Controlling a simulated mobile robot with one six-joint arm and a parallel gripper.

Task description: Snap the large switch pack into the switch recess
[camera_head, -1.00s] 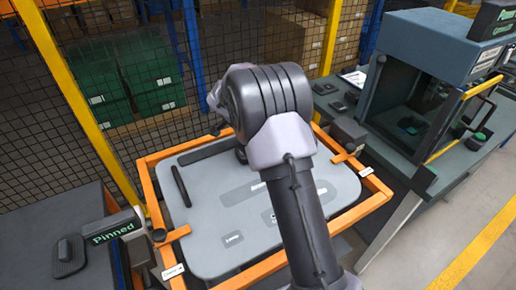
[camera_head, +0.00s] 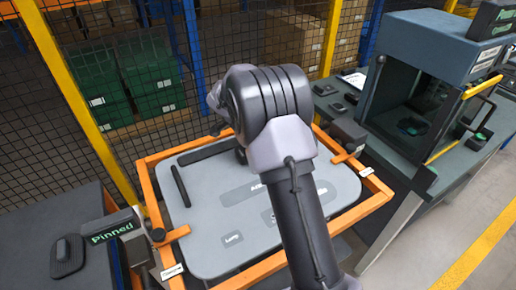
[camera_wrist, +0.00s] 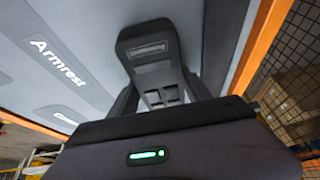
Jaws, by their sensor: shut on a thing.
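In the wrist view my gripper (camera_wrist: 162,98) is shut on a dark, rounded plate with a raised label and several small buttons. I take it to be the large switch pack (camera_wrist: 148,48). It sits in front of the grey door panel (camera_wrist: 75,30), at or close to its surface; I cannot tell whether it touches. In the head view the door panel (camera_head: 205,215) lies in an orange frame, with printed labels and dark strips on it. My arm covers the gripper, the pack and the panel's middle there. I cannot make out the switch recess.
The orange frame (camera_head: 150,185) surrounds the panel. A dark bench (camera_head: 35,215) on the left carries a small black part (camera_head: 67,257) and a "Pinned" sign (camera_head: 112,232). At right a bench holds an open-fronted machine (camera_head: 425,60) with a yellow handle. Mesh fencing stands behind.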

